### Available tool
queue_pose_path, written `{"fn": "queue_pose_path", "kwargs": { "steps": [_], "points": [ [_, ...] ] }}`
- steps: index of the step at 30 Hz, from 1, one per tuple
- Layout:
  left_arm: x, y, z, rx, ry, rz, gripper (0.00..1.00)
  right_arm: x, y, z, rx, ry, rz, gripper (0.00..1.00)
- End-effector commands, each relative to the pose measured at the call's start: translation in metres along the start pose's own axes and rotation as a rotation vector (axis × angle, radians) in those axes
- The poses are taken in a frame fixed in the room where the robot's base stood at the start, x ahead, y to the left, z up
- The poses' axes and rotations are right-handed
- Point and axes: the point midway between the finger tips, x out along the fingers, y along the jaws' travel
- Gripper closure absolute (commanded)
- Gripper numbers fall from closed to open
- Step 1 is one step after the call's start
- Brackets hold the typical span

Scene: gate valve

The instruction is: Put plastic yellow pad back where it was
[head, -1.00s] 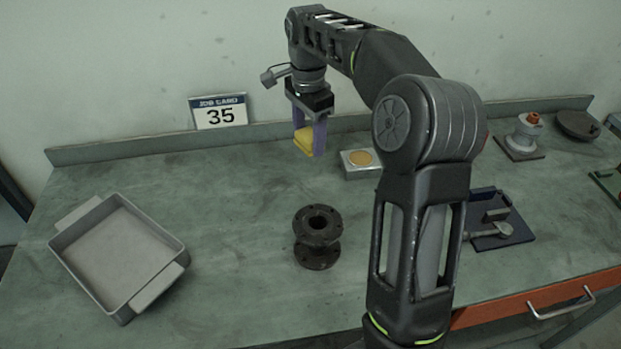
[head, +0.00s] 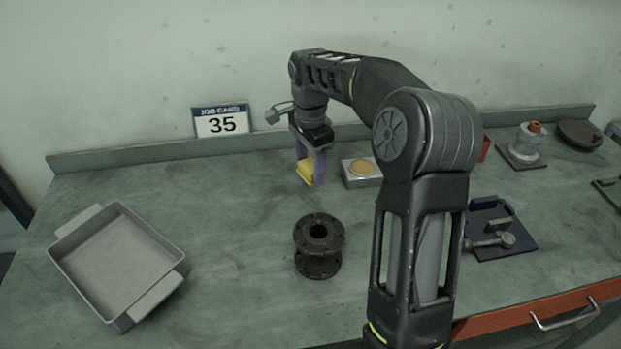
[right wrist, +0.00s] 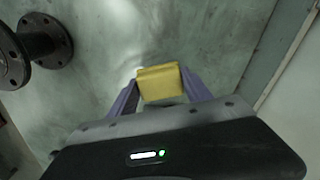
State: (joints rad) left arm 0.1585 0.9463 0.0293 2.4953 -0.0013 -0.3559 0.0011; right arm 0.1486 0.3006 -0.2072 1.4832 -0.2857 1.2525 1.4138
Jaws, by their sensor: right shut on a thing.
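The yellow pad (head: 304,171) is held between the purple fingers of my right gripper (head: 311,175), toward the back of the bench. In the right wrist view the pad (right wrist: 160,83) sits between the fingertips (right wrist: 158,90), with bench surface behind it. In the head view its lower end is close to the bench; I cannot tell whether it touches. My left gripper is not in view.
A dark flanged spool (head: 318,246) stands in front of the gripper, also in the right wrist view (right wrist: 36,45). A grey tray (head: 117,262) is at left. A job card "35" (head: 222,121) is at the back. A blue plate with a tool (head: 497,229) lies at right. The left-middle bench is clear.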

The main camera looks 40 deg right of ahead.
Motion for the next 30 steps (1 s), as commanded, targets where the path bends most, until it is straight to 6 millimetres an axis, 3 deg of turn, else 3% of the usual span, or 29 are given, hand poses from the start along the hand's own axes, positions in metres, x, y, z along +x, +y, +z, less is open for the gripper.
{"fn": "queue_pose_path", "kwargs": {
  "steps": [8, 18, 29, 30],
  "points": [
    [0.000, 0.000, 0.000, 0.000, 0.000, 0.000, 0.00, 0.002, 0.000, 0.000, 0.000, 0.000, 0.001, 0.87],
    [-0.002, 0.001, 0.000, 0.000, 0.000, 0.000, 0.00, 0.037, 0.000, 0.000, 0.000, -0.001, 0.001, 0.87],
    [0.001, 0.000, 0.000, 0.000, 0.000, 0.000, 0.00, 0.042, 0.001, 0.000, -0.001, 0.000, 0.001, 0.87],
    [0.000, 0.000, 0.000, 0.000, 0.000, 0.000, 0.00, 0.041, 0.000, 0.000, -0.001, 0.000, 0.001, 0.40]
  ]
}}
